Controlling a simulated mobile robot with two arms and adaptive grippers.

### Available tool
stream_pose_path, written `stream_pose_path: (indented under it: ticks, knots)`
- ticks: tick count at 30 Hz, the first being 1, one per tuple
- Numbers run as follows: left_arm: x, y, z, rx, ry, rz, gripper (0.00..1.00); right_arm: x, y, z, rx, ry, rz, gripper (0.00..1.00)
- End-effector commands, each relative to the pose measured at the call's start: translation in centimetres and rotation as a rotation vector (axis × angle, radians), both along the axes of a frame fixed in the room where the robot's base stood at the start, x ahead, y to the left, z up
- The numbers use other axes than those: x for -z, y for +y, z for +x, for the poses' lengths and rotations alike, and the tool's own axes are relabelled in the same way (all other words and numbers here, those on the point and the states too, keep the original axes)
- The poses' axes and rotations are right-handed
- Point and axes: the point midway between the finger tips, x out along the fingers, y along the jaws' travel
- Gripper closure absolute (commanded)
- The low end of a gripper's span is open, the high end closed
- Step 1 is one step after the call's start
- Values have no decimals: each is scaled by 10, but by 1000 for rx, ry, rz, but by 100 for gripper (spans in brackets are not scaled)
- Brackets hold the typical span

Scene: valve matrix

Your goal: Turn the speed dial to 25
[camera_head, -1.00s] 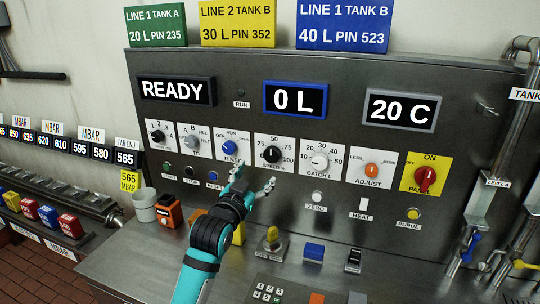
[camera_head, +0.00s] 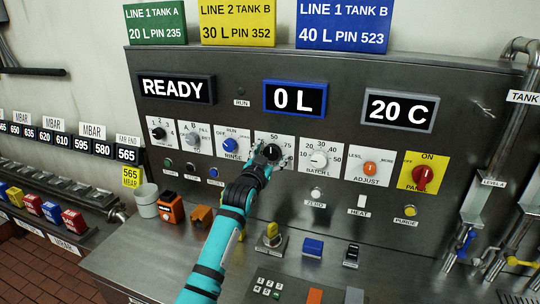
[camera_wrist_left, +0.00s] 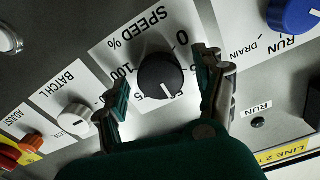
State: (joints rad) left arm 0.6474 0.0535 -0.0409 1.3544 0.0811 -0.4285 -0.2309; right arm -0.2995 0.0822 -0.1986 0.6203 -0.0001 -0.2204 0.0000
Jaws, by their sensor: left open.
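The speed dial (camera_wrist_left: 160,77) is a round black knob with a white pointer line on a white plate marked SPEED %. In the wrist view the plate is upside down and the pointer runs towards the lower edge; I cannot tell its exact number. My left gripper (camera_head: 265,157) is at this dial in the head view and partly hides it. In the wrist view my left gripper (camera_wrist_left: 163,74) is open, with one finger on each side of the knob. Whether the fingers touch it is unclear. My right gripper is not in view.
The blue rinse knob (camera_head: 231,145) is left of the speed dial, and the batch knob (camera_head: 318,159) is right of it. The zero button (camera_head: 316,194) is lower right. The display reads READY (camera_head: 174,88). A grey cup (camera_head: 146,200) stands on the console shelf.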

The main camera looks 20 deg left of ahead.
Motion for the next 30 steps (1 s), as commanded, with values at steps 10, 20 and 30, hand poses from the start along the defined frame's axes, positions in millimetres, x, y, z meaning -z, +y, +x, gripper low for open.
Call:
stream_pose_path:
  ticks: [10,20,30]
  knots:
    - [0,0,0,0,0,0,63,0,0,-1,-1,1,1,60]
    - [0,0,0,0,1,-6,86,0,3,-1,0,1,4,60]
    - [-1,0,0,0,6,-140,86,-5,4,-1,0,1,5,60]
